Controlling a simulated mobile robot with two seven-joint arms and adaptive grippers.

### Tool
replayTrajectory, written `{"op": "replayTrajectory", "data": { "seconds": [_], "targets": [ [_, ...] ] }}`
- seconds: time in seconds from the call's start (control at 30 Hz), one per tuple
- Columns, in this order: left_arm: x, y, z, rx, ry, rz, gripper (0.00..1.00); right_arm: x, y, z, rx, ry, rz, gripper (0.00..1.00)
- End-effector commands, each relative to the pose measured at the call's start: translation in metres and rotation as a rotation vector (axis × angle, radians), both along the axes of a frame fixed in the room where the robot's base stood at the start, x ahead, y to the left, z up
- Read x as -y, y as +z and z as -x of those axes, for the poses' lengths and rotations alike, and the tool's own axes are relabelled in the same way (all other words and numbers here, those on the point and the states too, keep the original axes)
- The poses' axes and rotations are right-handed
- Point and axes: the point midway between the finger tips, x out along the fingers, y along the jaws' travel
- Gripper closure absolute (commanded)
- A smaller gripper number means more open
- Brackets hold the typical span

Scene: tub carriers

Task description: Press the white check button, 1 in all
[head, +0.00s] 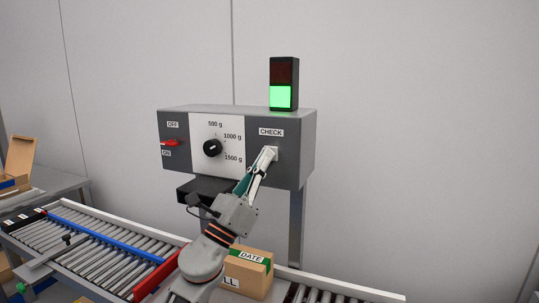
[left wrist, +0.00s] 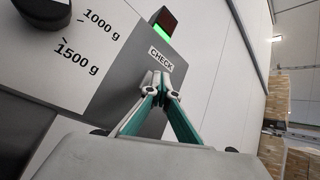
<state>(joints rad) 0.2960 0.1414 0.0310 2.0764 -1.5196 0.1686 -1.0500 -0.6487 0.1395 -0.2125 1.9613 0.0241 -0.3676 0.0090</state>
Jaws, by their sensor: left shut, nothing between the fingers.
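The grey control box (head: 292,160) has a CHECK label (head: 271,132) on its right part. My left gripper (head: 270,152) is shut and empty, its fingertips at the panel just below that label. In the left wrist view the shut fingertips (left wrist: 163,78) meet right under the CHECK label (left wrist: 161,59). The white check button is mostly or wholly hidden behind the fingertips. I cannot tell whether it is pushed in. The signal lamp (head: 284,84) on top has its lower, green part lit and its upper, red part dark. My right gripper is not in view.
A black knob (head: 212,148) and a red switch (head: 171,143) sit left on the panel. Below runs a roller conveyor (head: 100,262) with a blue rail. A cardboard box (head: 246,280) labelled DATE stands behind my forearm. An open carton (head: 18,160) is at far left.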

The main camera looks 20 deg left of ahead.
Motion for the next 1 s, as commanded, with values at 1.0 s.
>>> {"op": "replayTrajectory", "data": {
  "seconds": [1.0],
  "targets": [
    [0.003, 0.000, 0.044, 0.000, -0.001, -0.001, 1.00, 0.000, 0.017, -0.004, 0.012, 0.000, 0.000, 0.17]
  ]
}}
